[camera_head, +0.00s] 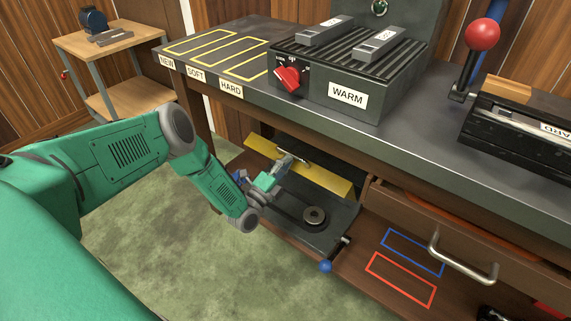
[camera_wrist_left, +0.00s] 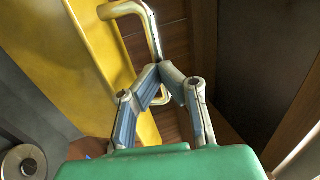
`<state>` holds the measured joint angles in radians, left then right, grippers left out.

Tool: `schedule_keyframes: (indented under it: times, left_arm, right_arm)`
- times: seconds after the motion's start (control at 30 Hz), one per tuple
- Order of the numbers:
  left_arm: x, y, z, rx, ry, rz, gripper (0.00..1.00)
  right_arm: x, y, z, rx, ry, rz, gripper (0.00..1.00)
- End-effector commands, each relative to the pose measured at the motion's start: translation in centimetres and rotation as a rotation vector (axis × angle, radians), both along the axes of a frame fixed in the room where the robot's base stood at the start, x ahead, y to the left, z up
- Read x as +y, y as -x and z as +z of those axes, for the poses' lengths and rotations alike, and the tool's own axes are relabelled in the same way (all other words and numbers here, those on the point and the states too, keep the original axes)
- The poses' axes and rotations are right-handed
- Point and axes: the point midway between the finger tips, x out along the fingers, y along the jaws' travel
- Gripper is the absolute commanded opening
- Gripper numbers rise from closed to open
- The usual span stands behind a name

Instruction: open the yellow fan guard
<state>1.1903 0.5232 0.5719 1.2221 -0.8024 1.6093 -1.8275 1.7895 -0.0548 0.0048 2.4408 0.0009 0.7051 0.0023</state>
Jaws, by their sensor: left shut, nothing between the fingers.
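The yellow fan guard (camera_head: 325,179) is a tilted yellow panel under the counter, above a dark base with a round metal hub (camera_head: 314,216). A metal bar handle is on the guard. In the left wrist view the guard (camera_wrist_left: 75,45) fills the upper left and its handle (camera_wrist_left: 153,35) curves down behind my fingertips. My left gripper (camera_head: 287,160) is at the handle, its fingertips (camera_wrist_left: 160,70) together with nothing between them. The fingers overlap the handle in the picture; I cannot tell whether they touch it. My right gripper is not in view.
The counter (camera_head: 215,117) overhangs the guard. A drawer with a metal handle (camera_head: 465,262) is at the right. A blue-knobbed lever (camera_head: 327,266) stands out at the front of the base. The lower shelf has blue and red outlines. Green floor is clear in front.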

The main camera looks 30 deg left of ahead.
Motion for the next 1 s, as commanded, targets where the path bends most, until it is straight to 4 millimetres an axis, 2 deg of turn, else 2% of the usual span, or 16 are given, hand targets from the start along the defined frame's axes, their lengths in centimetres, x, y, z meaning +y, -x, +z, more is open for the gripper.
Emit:
schedule_keyframes:
  times: [0.17, 0.3, 0.4, 0.5, 1.0]
  left_arm:
    - [-0.2, -1.0, 1.1, 0.038, -0.002, -0.004, 0.0]
    - [-0.4, -3.1, 2.7, 0.105, -0.011, -0.005, 0.0]
    - [-0.4, -4.7, 2.9, 0.116, -0.011, -0.002, 0.0]
    - [-0.3, -5.4, 3.2, 0.116, -0.009, -0.001, 0.0]
    - [-0.1, -5.5, 3.3, 0.115, -0.009, 0.001, 0.0]
  right_arm:
    - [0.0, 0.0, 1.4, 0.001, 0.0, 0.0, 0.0]
    - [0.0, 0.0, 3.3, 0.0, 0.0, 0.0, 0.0]
    - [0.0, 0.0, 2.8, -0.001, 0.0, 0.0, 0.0]
    - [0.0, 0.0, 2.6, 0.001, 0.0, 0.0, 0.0]
    - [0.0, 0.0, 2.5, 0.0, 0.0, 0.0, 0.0]
